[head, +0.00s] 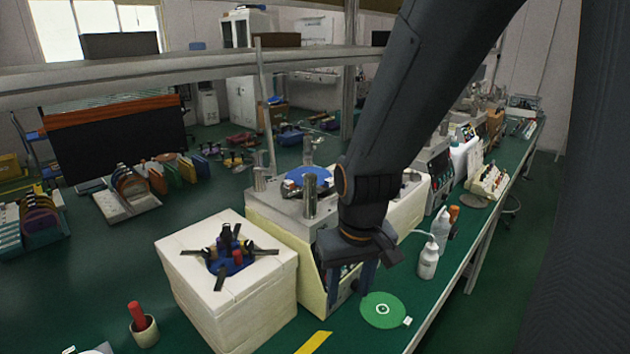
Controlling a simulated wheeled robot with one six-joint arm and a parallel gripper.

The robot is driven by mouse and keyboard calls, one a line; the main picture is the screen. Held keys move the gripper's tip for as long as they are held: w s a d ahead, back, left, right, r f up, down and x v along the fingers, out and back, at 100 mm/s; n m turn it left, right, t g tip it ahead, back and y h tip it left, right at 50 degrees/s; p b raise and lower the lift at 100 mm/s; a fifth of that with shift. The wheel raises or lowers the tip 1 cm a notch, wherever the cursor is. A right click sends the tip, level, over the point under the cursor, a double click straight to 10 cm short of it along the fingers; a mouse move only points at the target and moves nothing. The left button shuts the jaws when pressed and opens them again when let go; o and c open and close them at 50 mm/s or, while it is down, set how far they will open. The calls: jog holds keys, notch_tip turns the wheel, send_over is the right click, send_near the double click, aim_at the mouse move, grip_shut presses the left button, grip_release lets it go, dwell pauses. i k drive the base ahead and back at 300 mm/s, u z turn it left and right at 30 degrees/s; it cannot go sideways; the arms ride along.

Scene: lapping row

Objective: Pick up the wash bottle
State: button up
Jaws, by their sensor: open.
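A small white wash bottle (428,262) with a thin bent spout stands upright near the right edge of the green bench. A second pale bottle (442,226) stands just behind it. My gripper (368,280) points down from the dark arm, to the left of the wash bottle and apart from it. Its fingers are open, in front of the cream lapping machine and near the green disc. I see nothing held between the fingers.
A green disc (384,309) lies on the bench below and left of the bottle. The cream machine (268,208) and a white block (185,262) stand to the left. More equipment (488,181) lines the bench behind the bottles. The bench edge drops off at right.

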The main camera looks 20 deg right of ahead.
aim_at(440, 227)
jog(key=u, duration=0.1)
jog(key=k, duration=1)
jog(key=z, duration=1)
jog(key=i, duration=1.05)
jog(key=u, duration=0.15)
